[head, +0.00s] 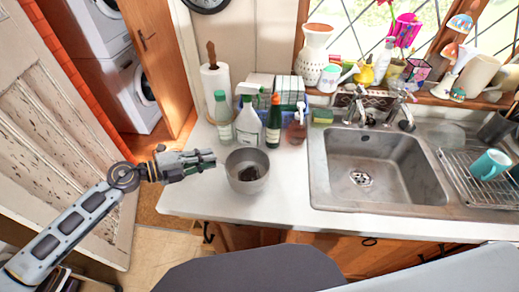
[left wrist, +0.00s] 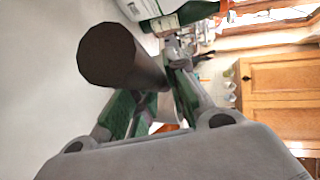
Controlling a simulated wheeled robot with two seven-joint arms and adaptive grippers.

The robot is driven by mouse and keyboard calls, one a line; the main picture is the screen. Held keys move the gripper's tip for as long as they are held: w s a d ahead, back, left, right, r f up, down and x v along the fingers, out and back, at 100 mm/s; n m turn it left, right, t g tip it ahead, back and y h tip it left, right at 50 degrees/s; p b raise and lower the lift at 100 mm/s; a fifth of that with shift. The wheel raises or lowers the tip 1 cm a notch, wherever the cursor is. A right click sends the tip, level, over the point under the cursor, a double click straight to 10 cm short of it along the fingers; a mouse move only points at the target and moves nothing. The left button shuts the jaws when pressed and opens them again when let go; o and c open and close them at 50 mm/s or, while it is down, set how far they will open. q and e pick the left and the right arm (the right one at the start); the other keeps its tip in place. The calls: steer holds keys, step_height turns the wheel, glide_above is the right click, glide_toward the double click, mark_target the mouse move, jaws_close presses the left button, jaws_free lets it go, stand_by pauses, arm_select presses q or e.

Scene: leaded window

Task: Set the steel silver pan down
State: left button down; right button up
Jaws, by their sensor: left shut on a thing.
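The steel silver pan (head: 247,186) is a round grey pan with a dark inside, at the left part of the white counter in the head view. My left gripper (head: 208,160) comes in from the left, just beside the pan's rim. In the left wrist view a dark round handle (left wrist: 108,55) runs between the fingers, and the gripper is shut on it. The pan looks level. I cannot tell whether its base touches the counter or hangs a little above it. My right gripper is not in view.
Behind the pan stand a green-capped bottle (head: 222,115), a white spray bottle (head: 248,122), a dark green bottle (head: 273,122) and a paper towel roll (head: 216,85). The sink (head: 400,198) is to the right. Bare counter (head: 285,190) lies between pan and sink.

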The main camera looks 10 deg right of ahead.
arm_select(q)
steer(key=w+d, duration=0.3)
steer(key=d, duration=0.4)
steer(key=w+d, duration=0.3)
steer(key=d, duration=0.5)
steer(key=shift+d, duration=0.2)
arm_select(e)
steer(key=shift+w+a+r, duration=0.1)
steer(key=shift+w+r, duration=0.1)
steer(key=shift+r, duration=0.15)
arm_select(q)
steer(key=shift+s+r, duration=0.1)
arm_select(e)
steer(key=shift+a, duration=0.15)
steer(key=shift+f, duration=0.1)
